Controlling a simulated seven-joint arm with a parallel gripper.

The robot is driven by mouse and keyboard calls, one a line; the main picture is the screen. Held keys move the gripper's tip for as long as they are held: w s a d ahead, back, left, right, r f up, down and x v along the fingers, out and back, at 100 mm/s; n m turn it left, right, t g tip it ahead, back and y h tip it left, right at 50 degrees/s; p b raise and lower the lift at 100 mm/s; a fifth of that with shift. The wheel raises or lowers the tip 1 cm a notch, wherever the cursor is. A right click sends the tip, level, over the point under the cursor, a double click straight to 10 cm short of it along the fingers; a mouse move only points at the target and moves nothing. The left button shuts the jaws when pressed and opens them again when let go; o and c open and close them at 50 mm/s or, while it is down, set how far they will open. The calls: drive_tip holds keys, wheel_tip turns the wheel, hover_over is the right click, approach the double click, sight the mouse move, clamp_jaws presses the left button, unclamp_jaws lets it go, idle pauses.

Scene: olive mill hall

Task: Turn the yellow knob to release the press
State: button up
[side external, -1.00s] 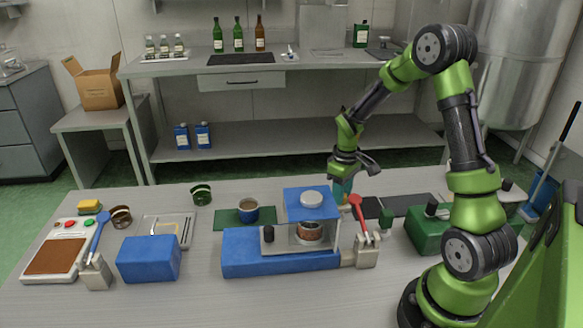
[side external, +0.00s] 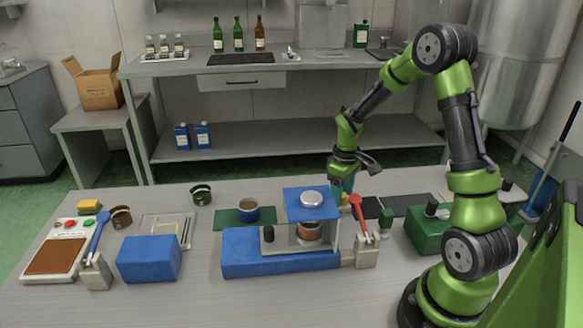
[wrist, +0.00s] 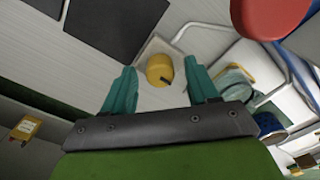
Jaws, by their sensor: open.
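The yellow knob (wrist: 158,70) shows in the wrist view, with a small dark pointer on its side, on a pale square base (wrist: 150,95). It lies between and beyond the teal fingertips of my gripper (wrist: 160,84), which are spread apart on either side. I cannot tell whether they touch it. In the side view my gripper (side external: 343,186) points down just behind the right end of the blue press (side external: 282,262). The press has a blue top plate with a silver round cap (side external: 311,199) and a reddish-brown pot (side external: 309,232) under it. The knob is mostly hidden there.
A red lever (side external: 358,212) stands at the press's right end, close to my gripper; its red end (wrist: 270,14) looms in the wrist view. A green box (side external: 428,232) is to the right. A blue block (side external: 149,258) and blue lever (side external: 99,232) are left.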

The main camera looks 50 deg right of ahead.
drive_tip(key=shift+r, duration=0.1)
wheel_tip(320, 180, up, 17)
idle(0.3)
drive_tip(key=s+a+r+m+t+y, duration=0.1)
drive_tip(key=s+a, duration=0.4)
drive_tip(key=a, duration=0.6)
drive_tip(key=s+a+r+m+t+y, duration=0.1)
drive_tip(key=s+a+r+m+t, duration=0.2)
drive_tip(key=a, duration=0.7)
drive_tip(key=s+t, duration=0.2)
drive_tip(key=t, duration=0.1)
drive_tip(key=shift+s+a+r, duration=0.2)
drive_tip(key=shift+a, duration=0.15)
